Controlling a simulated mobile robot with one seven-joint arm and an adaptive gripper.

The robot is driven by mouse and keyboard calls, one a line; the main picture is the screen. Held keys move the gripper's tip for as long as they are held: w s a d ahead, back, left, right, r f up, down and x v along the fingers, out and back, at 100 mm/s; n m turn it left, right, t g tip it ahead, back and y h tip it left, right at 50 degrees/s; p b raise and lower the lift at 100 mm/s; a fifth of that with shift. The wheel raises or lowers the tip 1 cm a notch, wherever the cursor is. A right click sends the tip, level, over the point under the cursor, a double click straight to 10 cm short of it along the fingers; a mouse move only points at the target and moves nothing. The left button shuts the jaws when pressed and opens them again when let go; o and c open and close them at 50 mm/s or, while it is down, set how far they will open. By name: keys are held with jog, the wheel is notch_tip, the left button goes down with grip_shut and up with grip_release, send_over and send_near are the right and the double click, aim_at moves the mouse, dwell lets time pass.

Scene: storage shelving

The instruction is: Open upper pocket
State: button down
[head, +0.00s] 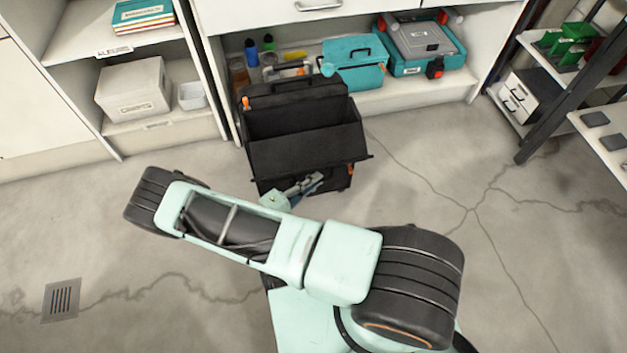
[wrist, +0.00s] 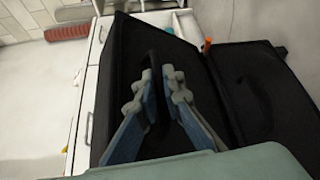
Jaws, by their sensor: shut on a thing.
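A black tool case (head: 297,118) with a handle on top stands upright on the floor in front of the low shelf. Its front panel (head: 308,152), the upper pocket, leans outward, with a dark space behind it. My gripper (head: 312,183) is at the case's front, below the panel's lower edge. In the wrist view, my gripper (wrist: 158,78) is shut on a thin black part of the pocket, seen between the two fingers. The case (wrist: 262,90) fills much of that view. The exact grip spot is partly hidden by the fingers.
Behind the case, the shelf holds a teal box (head: 354,62), a teal-and-grey toolbox (head: 425,45) and bottles. A cardboard box (head: 133,88) sits on the left shelf. A dark rack (head: 570,85) stands at right. The concrete floor (head: 440,170) on both sides is clear.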

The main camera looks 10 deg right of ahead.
jog(key=shift+s+f, duration=0.15)
jog(key=shift+s, duration=0.05)
dwell(0.3)
jog(key=c, duration=2)
grip_release()
jog(key=shift+c, duration=0.2)
jog(key=v, duration=1.2)
jog(key=shift+w, duration=0.1)
